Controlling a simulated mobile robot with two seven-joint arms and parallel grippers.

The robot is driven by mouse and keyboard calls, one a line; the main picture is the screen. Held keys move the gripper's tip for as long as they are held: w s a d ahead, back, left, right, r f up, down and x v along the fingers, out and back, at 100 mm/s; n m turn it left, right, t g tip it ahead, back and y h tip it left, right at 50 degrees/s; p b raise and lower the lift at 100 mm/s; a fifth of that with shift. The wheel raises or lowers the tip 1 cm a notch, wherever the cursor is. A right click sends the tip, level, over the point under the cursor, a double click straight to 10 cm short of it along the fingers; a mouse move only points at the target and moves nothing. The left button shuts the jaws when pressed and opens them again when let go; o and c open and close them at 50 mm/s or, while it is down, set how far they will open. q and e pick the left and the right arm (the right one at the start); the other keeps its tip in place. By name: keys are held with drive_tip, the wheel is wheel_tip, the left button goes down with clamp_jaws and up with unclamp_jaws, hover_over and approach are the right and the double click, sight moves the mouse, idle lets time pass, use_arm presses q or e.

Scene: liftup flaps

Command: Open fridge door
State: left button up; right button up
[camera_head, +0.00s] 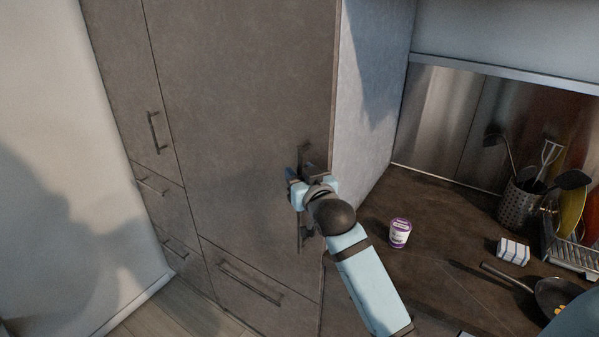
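The fridge door (240,120) is a tall brown-grey cabinet panel in the middle of the head view, and it looks closed, flush with its neighbours. Its upright dark handle (299,236) is near the door's right edge. My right gripper (301,176) is at this handle and covers its upper and middle part. The fingers are mostly hidden behind the wrist, so I cannot tell whether they are shut on the handle. My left gripper is not in view.
A drawer with a bar handle (250,282) is below the door. A narrower cabinet with a handle (156,132) is at left. On the right, the dark counter (440,240) holds a purple-white cup (399,232), a striped block (513,251), a pan (558,297) and a utensil holder (519,205).

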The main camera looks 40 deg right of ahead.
drive_tip(key=shift+w, duration=0.1)
clamp_jaws()
drive_tip(key=shift+a, duration=0.1)
idle(0.3)
